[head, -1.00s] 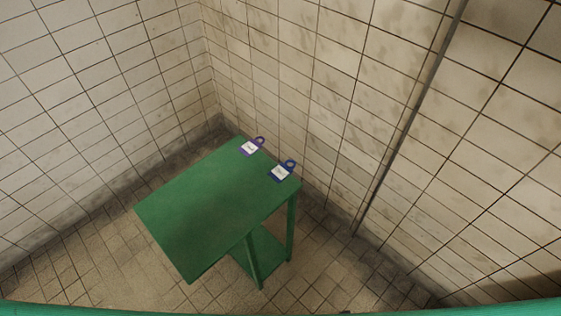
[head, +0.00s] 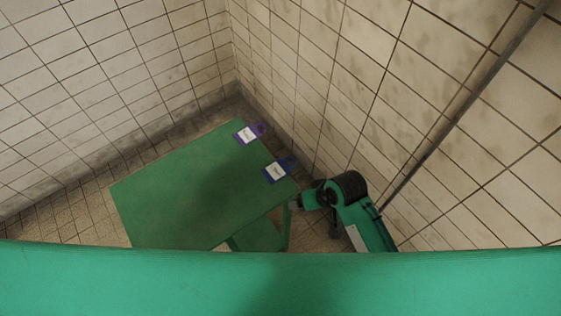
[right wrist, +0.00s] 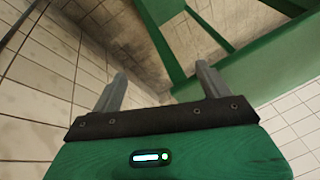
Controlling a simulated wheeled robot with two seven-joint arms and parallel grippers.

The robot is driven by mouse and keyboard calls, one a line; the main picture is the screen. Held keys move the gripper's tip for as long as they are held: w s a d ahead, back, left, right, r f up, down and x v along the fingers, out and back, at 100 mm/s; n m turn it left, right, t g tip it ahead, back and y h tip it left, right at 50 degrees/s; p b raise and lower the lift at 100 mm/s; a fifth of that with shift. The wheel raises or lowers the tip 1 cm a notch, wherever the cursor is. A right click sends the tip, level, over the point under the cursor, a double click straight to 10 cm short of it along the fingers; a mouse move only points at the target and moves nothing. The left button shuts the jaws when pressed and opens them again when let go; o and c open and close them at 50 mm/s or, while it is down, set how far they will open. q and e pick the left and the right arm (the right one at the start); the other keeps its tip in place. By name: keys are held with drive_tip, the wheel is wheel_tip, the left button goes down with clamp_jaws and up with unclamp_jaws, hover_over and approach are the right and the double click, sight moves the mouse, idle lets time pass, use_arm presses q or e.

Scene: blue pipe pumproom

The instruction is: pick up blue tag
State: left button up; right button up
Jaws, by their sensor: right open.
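The blue tag (head: 275,172), with a white label and a ring at one end, lies flat on the green table (head: 175,190) near its right corner. A purple tag (head: 246,134) of the same kind lies farther back along the same edge. My right gripper (head: 295,204) is beside the table's right corner, just in front of the blue tag and apart from it. In the right wrist view my right gripper (right wrist: 162,80) has its fingers spread with nothing between them. No tag shows there. My left gripper is not in view.
Tiled walls (head: 330,75) meet in a corner behind the table. A thin pipe (head: 465,105) runs up the right wall. Green table parts (right wrist: 160,40) show beyond the fingers in the right wrist view. The left part of the tabletop is bare.

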drive_tip(key=w+a+r+n, duration=0.1)
drive_tip(key=w+a+r, duration=0.1)
drive_tip(key=a+r, duration=0.1)
drive_tip(key=w+a+r+n+g, duration=0.1)
drive_tip(key=w+a+r, duration=0.1)
drive_tip(key=a+r, duration=0.1)
drive_tip(key=w+a+r+g, duration=0.1)
drive_tip(key=w+a+r, duration=0.1)
drive_tip(key=a+r, duration=0.1)
drive_tip(key=shift+a+r+n+b, duration=0.2)
drive_tip(key=shift+a+n+b, duration=0.1)
drive_tip(key=shift+a+n, duration=0.15)
drive_tip(key=w+r+n+h, duration=0.1)
drive_tip(key=w+r+h, duration=0.2)
drive_tip(key=r, duration=0.3)
hover_over(276, 170)
drive_tip(key=shift+g+h, duration=0.4)
wheel_tip(276, 170, down, 8)
drive_tip(key=shift+s+r, duration=0.1)
drive_tip(key=shift+r, duration=0.05)
drive_tip(key=shift+f+p, duration=1)
drive_tip(key=shift+f, duration=1.7)
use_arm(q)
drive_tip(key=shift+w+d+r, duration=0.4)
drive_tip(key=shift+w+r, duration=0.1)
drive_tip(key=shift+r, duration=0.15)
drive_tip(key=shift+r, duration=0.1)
use_arm(e)
drive_tip(key=shift+c, duration=0.2)
drive_tip(key=c, duration=0.7)
